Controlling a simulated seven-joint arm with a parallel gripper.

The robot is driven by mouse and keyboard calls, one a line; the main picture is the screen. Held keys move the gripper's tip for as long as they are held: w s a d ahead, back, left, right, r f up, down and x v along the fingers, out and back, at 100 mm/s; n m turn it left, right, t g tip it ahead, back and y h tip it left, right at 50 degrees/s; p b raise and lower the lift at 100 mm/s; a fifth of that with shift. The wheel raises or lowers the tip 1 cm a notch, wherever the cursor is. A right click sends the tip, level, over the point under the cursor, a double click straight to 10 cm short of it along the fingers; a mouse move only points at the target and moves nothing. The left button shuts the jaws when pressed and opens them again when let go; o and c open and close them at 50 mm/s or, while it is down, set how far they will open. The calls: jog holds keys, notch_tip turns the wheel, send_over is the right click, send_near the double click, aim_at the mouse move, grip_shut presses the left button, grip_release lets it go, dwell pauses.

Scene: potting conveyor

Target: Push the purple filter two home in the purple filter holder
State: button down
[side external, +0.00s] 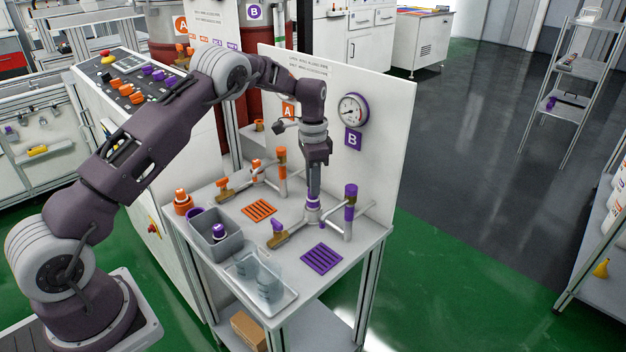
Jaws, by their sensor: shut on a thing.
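My gripper (314,192) points straight down over the purple pipework on the right of the bench. It is shut on the purple filter (313,205), of which only a small purple and pale part shows below the fingers. The filter is at the grey-white cup of the purple filter holder (312,215), in line with the purple pipe. I cannot tell how deep it sits, because the fingers and the small scale hide the joint. Another purple-and-white filter (218,231) stands in the grey bin (207,245) at the bench's left.
A purple-topped post (350,200) stands close right of my gripper, and a purple-handled valve (277,228) is at front left. The white back panel (375,110) with gauge (353,110) rises behind. Orange pipework (282,170) stands behind left.

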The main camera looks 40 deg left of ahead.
jog(key=shift+f, duration=1.1)
jog(key=c, duration=1.1)
grip_release()
notch_tip(320, 180, up, 7)
jog(key=shift+r, duration=0.1)
